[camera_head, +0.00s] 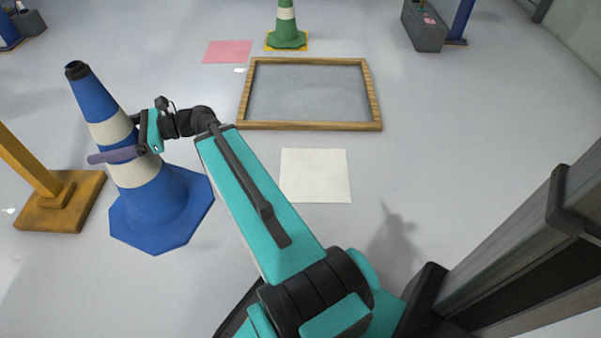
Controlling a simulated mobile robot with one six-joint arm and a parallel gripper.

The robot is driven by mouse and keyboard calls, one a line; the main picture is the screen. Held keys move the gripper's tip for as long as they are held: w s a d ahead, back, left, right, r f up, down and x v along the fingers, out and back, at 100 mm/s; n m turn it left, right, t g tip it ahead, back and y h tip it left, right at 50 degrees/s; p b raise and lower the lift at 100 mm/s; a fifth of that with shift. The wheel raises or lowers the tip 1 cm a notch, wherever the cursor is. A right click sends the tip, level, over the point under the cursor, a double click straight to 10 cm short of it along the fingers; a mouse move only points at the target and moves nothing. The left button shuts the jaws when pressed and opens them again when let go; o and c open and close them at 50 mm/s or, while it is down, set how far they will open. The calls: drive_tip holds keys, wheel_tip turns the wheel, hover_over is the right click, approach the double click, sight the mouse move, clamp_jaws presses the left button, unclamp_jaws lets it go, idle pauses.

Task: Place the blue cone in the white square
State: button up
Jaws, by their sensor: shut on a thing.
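The blue cone (166,205) has white bands and a dark tip, and it leans a little to the left. It is at the left of the view, left of the white square (316,175). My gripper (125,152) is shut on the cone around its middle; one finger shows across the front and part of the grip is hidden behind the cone. I cannot tell whether the cone's base touches the floor. The white square lies flat and bare on the floor near the centre, with my arm just left of it.
A wooden frame (378,104) lies beyond the white square. A green cone (287,27) stands on a yellow square at the back, next to a pink square (227,51). An orange post (30,160) with a wide base stands close left of the blue cone.

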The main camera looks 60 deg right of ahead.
drive_tip(key=shift+a+r, duration=0.15)
drive_tip(key=shift+a, duration=0.05)
drive_tip(key=shift+w, duration=0.1)
drive_tip(key=s+d+f+m+t+h, duration=0.1)
drive_tip(key=d+f+m+t+h, duration=0.3)
drive_tip(key=d, duration=0.7)
drive_tip(key=s+d+f+m+h+p, duration=0.15)
drive_tip(key=d+f, duration=0.35)
drive_tip(key=d, duration=0.5)
drive_tip(key=s+d+f+m+t+h, duration=0.2)
drive_tip(key=d+f+h, duration=0.25)
drive_tip(key=d, duration=0.65)
drive_tip(key=s+d+f+m+h, duration=0.3)
drive_tip(key=s+d+f+h, duration=0.1)
drive_tip(key=s+d+f, duration=0.4)
drive_tip(key=s+d+f+m+h+p, duration=0.1)
drive_tip(key=s+d+f+m+h, duration=0.2)
drive_tip(key=s+d+f+h, duration=0.2)
drive_tip(key=s+d+f, duration=0.3)
drive_tip(key=s+d, duration=0.3)
drive_tip(key=d, duration=0.2)
drive_tip(key=shift+s+d+f+t, duration=0.25)
drive_tip(key=shift+s+f+t, duration=0.05)
drive_tip(key=shift+s, duration=0.05)
drive_tip(key=shift+d, duration=0.1)
